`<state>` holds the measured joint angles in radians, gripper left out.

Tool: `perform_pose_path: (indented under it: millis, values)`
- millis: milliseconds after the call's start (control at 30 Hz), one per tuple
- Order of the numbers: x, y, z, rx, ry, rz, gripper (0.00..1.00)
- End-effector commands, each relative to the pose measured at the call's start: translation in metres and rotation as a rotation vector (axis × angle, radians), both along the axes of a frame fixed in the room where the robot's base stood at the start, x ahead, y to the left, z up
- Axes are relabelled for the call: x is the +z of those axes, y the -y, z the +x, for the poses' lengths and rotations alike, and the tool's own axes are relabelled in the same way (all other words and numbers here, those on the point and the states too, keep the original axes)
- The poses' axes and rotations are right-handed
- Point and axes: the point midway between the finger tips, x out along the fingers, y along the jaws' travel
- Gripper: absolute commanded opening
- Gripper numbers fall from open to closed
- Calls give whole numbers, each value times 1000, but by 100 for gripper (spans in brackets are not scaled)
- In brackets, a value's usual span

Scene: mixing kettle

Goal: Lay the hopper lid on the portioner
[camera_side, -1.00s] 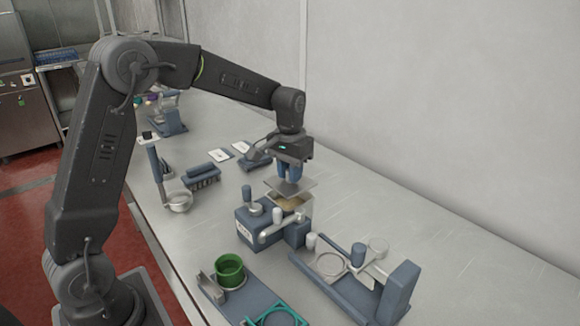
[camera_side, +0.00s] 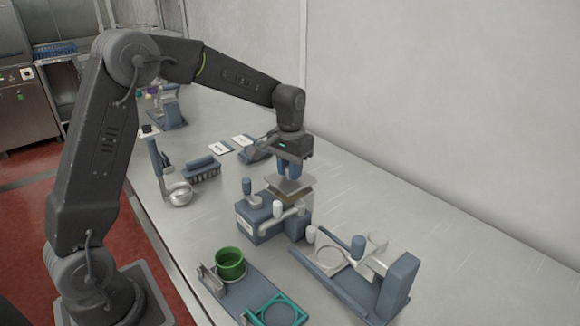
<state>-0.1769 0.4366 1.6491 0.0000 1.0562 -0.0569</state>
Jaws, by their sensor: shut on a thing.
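My gripper (camera_side: 291,174) points straight down over the portioner and is shut on the hopper lid. The hopper lid (camera_side: 294,186) is a thin grey plate, held roughly level just above the hopper's open top. The portioner (camera_side: 257,222) is a blue block machine with a clear square hopper at its back right and a silver lever arm at its front. Tan filling (camera_side: 284,196) shows in the hopper under the lid's near edge. I cannot tell whether the lid touches the rim.
A fixture with a silver ring and blue end block (camera_side: 395,287) stands at the right. A brush (camera_side: 203,170) and ladle (camera_side: 180,194) are at the left. The bench by the wall is clear.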

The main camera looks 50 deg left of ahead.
Motion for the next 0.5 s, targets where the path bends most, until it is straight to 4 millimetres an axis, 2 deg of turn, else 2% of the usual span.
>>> perform_pose_path:
  millis: [500]
  values:
    - [-16, 0, 0, 0, 0, 0, 0]
